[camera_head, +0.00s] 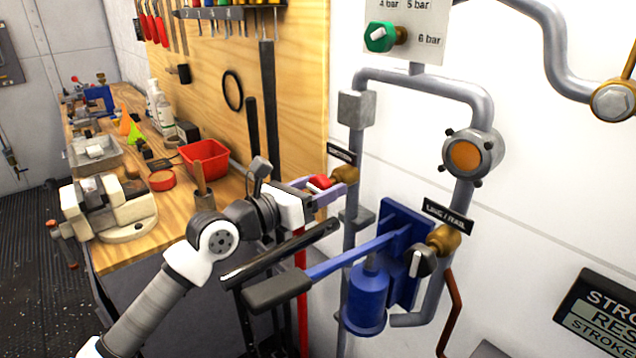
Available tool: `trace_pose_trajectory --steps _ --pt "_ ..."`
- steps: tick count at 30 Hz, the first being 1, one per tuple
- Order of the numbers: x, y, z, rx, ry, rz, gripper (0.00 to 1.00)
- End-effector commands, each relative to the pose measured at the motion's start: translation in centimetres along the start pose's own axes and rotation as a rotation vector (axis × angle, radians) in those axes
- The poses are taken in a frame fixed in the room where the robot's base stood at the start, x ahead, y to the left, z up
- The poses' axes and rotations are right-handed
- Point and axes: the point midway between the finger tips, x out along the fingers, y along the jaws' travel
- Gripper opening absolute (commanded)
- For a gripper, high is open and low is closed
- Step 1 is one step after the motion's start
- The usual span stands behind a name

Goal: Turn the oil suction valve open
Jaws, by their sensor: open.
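The oil suction valve (346,174) is a brass body on the grey vertical pipe, under a small black label (341,154) whose text is too small to read surely. Its red handle (319,182) points left from the body, toward my gripper (322,190). My gripper is open, with its pale purple fingers beside and around the red handle. I cannot tell whether the fingers touch it. My white hand hides part of the space behind it.
A blue hand pump (366,292) with a long dark-gripped lever (280,290) stands just below my gripper. A second brass valve (443,238) with a black-and-grey knob is at right. A workbench (120,262) with a vise and red bin (205,160) fills the left.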

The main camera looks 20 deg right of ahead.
Motion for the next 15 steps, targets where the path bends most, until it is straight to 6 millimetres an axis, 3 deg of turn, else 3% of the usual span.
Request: trace_pose_trajectory --steps 6,15 --pt "0.01 0.03 -0.03 0.0 0.0 0.001 0.65" --pt "-0.01 0.03 -0.02 0.0 0.0 0.001 0.25"
